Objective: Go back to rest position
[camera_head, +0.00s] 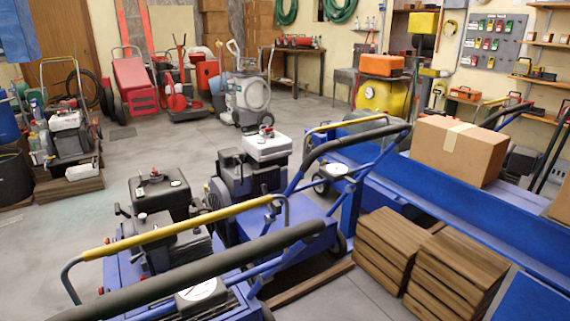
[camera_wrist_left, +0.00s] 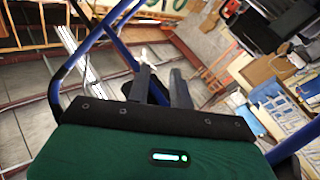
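In the left wrist view my left gripper (camera_wrist_left: 161,72) shows two dark fingers standing apart, with a gap between them and no object held in it. Its dark mounting plate and green wrist housing fill the lower part of that view. A blue tubular frame (camera_wrist_left: 108,20) with a dark grip passes beyond and beside the fingers; I cannot tell whether anything touches it. Neither gripper shows in the head view, and my right gripper is in no view.
Blue aerators with a yellow bar (camera_head: 185,228) and a black handle (camera_head: 190,275) stand close in front. A blue bench (camera_head: 440,190) carries a cardboard box (camera_head: 458,150). Stacked wooden slabs (camera_head: 385,245) sit at lower right. Grey floor (camera_head: 150,155) is open toward the back left.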

